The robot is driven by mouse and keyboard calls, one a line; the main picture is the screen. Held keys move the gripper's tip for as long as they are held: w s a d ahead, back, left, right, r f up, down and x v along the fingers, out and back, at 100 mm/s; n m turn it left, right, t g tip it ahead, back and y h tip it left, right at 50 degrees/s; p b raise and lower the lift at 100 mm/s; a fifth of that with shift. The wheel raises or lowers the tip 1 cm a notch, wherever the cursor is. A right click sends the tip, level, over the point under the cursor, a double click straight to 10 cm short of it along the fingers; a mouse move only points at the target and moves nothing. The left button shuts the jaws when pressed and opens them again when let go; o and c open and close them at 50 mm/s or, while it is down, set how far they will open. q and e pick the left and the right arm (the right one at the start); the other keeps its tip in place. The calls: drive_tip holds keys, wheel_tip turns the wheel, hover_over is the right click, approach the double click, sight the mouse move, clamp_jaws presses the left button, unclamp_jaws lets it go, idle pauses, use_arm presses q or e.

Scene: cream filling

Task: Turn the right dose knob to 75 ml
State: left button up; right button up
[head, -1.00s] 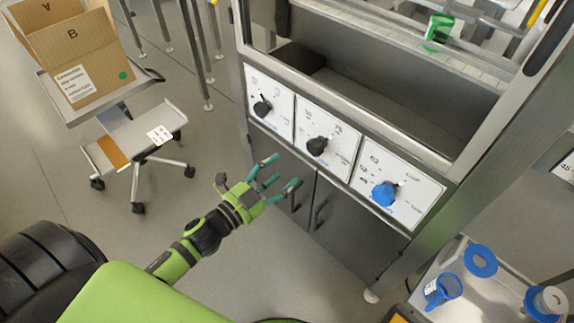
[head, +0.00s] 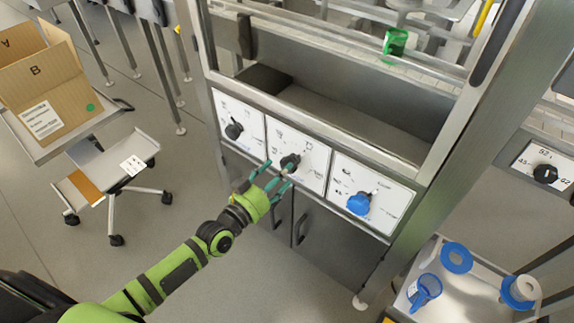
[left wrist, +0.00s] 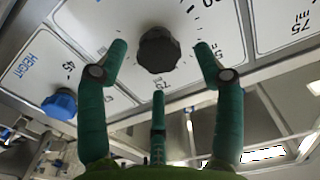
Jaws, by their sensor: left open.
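The right dose knob (head: 290,161) is the black knob on the middle white dial plate of the machine's front. It also shows in the left wrist view (left wrist: 158,50), where its pointer direction cannot be told. My left gripper (head: 277,170) is open in front of the plate. In the left wrist view its two long green fingers (left wrist: 160,57) stand on either side of the black knob, with a visible gap on each side. A third finger points up below it. My right gripper is not in view.
Another black knob (head: 234,131) is on the left plate, and a blue height knob (head: 359,203) is on the right plate. Steel cabinet doors are below. A cart with a cardboard box (head: 45,90) stands left, and a table with blue parts (head: 456,258) lower right.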

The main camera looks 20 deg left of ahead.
sight(293, 158)
use_arm(q)
drive_tip(key=x, duration=0.3)
drive_tip(key=shift+w+d, duration=0.15)
drive_tip(key=shift+w, duration=0.2)
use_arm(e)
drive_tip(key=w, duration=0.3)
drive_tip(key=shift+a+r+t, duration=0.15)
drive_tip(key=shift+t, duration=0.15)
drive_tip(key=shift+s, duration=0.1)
use_arm(q)
drive_tip(key=c, duration=1.2)
drive_tip(key=shift+o, duration=0.2)
drive_tip(key=shift+r+n, duration=0.15)
drive_tip(key=shift+n, duration=0.25)
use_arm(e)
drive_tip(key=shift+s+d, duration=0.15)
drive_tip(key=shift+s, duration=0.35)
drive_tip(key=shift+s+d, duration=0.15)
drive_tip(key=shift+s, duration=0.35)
use_arm(q)
drive_tip(key=o, duration=1.1)
drive_tip(key=shift+o, duration=0.3)
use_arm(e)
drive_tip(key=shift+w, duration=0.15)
